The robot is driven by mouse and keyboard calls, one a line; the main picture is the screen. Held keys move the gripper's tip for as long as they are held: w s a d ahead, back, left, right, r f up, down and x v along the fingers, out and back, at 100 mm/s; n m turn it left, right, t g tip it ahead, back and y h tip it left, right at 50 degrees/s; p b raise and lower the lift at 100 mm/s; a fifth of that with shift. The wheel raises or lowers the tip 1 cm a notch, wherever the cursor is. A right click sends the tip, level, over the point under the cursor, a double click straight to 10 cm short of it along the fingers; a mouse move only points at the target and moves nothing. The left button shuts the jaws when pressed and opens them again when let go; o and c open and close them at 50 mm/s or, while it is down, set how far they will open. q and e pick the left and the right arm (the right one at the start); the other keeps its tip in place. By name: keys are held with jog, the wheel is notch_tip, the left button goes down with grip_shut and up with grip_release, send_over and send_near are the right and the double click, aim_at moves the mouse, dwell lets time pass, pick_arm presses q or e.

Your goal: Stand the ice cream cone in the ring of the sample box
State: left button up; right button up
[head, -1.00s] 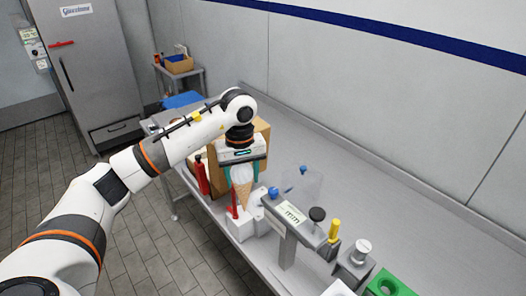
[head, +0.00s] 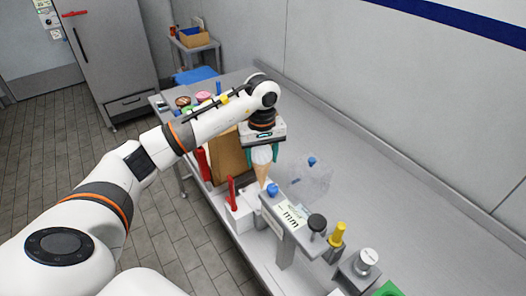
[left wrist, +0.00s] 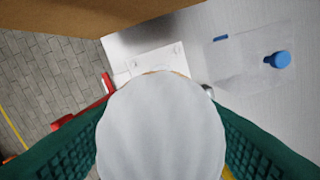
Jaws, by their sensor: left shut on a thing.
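The ice cream cone, with a white scoop (head: 261,155) and a tan wafer (head: 262,174), hangs upright, point down, in my left gripper (head: 262,150). Its teal fingers are shut on the scoop from both sides. In the left wrist view the scoop (left wrist: 160,125) fills the lower middle between the green ribbed fingers and hides the wafer. A clear box (head: 313,182) with a blue knob (head: 311,161) stands on the bench, right of the cone and apart from it. I cannot make out a ring on it. My right gripper is not in view.
A white block (head: 240,215) with a red handle (head: 231,190) stands just left of the cone tip. A brown board (head: 228,155) stands behind-left. A green block (head: 388,290) shows at the bottom edge. The back right bench is clear.

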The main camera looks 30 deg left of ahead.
aim_at(263, 181)
pick_arm(q)
jog(key=f+b, duration=0.1)
jog(key=f, duration=0.2)
jog(key=f+b, duration=0.1)
jog(key=shift+w+f+b, duration=0.15)
jog(key=shift+w+b, duration=0.15)
jog(key=shift+b, duration=0.05)
jog(key=shift+f+b, duration=1.1)
jog(key=shift+f, duration=0.25)
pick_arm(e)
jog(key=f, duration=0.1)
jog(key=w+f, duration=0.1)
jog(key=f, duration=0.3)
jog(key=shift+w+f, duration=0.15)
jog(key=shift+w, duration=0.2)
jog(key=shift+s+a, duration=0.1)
pick_arm(q)
jog(key=shift+s+f+b, duration=0.1)
jog(key=shift+f+b, duration=1.65)
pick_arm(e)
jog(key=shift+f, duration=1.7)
pick_arm(q)
jog(key=o, duration=0.8)
jog(key=shift+o, duration=0.2)
